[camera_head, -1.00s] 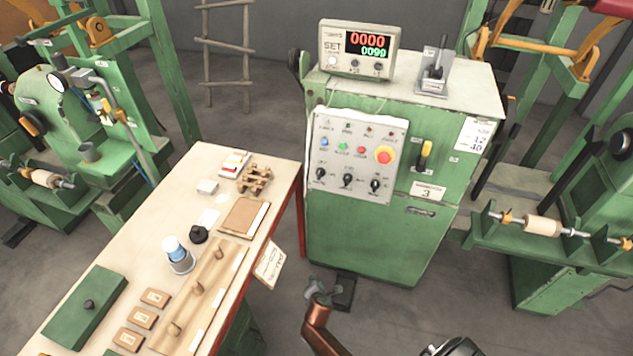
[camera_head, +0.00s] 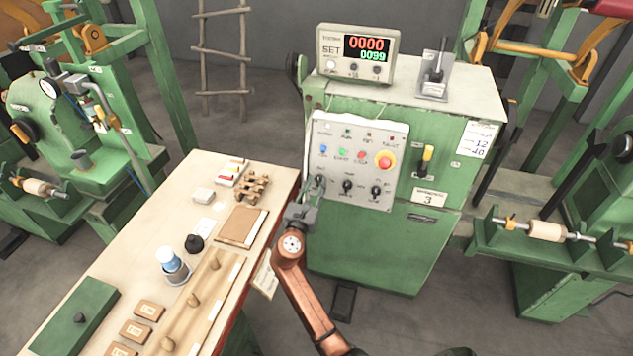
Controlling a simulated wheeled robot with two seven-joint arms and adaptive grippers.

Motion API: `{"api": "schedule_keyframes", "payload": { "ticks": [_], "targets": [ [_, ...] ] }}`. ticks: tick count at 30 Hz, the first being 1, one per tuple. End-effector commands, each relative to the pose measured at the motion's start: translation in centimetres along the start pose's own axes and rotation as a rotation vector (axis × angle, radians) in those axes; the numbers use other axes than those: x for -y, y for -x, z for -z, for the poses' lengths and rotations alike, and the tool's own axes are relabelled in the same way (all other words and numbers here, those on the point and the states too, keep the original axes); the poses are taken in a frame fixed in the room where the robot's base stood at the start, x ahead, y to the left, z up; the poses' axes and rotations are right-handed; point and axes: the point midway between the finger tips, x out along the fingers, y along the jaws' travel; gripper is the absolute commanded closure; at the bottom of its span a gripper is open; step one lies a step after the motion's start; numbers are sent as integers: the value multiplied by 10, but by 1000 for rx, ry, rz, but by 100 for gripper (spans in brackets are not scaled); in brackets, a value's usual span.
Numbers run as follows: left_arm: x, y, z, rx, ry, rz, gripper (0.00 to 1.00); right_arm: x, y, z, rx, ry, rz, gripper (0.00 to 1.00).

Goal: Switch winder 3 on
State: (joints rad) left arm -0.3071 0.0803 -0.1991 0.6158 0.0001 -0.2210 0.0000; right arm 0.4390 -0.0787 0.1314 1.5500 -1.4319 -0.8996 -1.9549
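Winder 3's green cabinet (camera_head: 375,245) stands in the middle, with a "3" label (camera_head: 429,198). Its grey control panel (camera_head: 333,193) carries lamps, coloured buttons, a red emergency stop (camera_head: 385,160) and dark rotary knobs, among them a middle knob (camera_head: 347,186). A yellow-handled lever switch (camera_head: 427,158) is right of the panel. The counter box (camera_head: 331,47) on top is lit, reading 0000 and 0099. My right gripper (camera_head: 308,203) is by the panel's lower left corner, near the left knob (camera_head: 320,181). Its fingers are too small to judge open or shut, or touching. My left gripper is not in view.
A bench (camera_head: 180,210) on the left holds wooden parts, a bottle (camera_head: 170,262) and a green box (camera_head: 72,318). Its right edge is close to my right arm. Other green machines stand left and right. A pedal (camera_head: 343,300) lies on the floor before the cabinet.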

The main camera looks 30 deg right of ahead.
Motion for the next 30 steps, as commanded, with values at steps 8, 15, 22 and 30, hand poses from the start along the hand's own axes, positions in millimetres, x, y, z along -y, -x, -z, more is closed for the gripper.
{"api": "schedule_keyframes", "payload": {
  "ticks": [8,15,22,30],
  "targets": [
    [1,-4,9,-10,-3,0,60,-1,-22,0,0,0,-1,75],
    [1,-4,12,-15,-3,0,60,-1,-22,0,-1,-1,-2,75],
    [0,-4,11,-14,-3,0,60,-1,-22,0,-1,-1,-2,90],
    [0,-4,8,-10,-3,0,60,-1,-22,2,-3,-1,-2,100]
  ]
}}
